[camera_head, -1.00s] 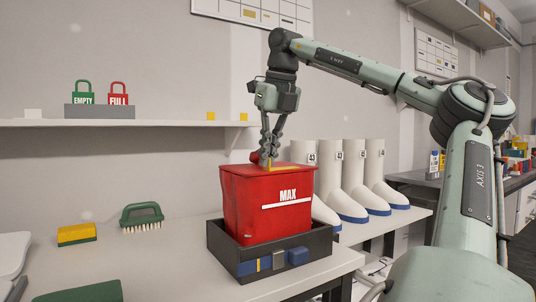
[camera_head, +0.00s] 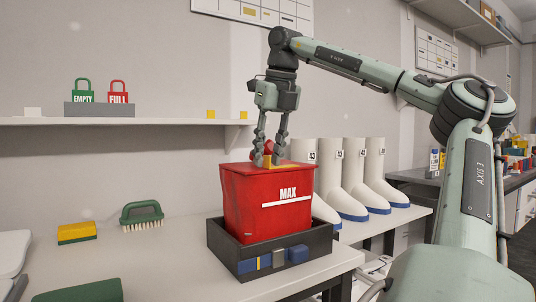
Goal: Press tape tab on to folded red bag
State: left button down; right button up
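The red bag (camera_head: 262,218), marked MAX, stands upright with a flat folded top in a dark grey tray (camera_head: 225,262) on the bench. A yellow tape tab (camera_head: 285,166) lies on its top, partly hidden by the fingers. My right gripper (camera_head: 266,160) points down over the bag's top with its fingers apart, one to each side of a small red part and some yellow. The fingertips are at or just above the top; I cannot tell if they touch it. My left gripper is not in view.
A green brush (camera_head: 141,214) and a yellow-green sponge (camera_head: 76,233) lie left on the bench (camera_head: 165,260). White boots (camera_head: 355,185) stand behind right. A shelf (camera_head: 120,122) with green EMPTY and red FULL tags (camera_head: 118,92) runs along the wall.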

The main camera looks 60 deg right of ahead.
jog(key=v, duration=1.2)
jog(key=shift+c, duration=0.6)
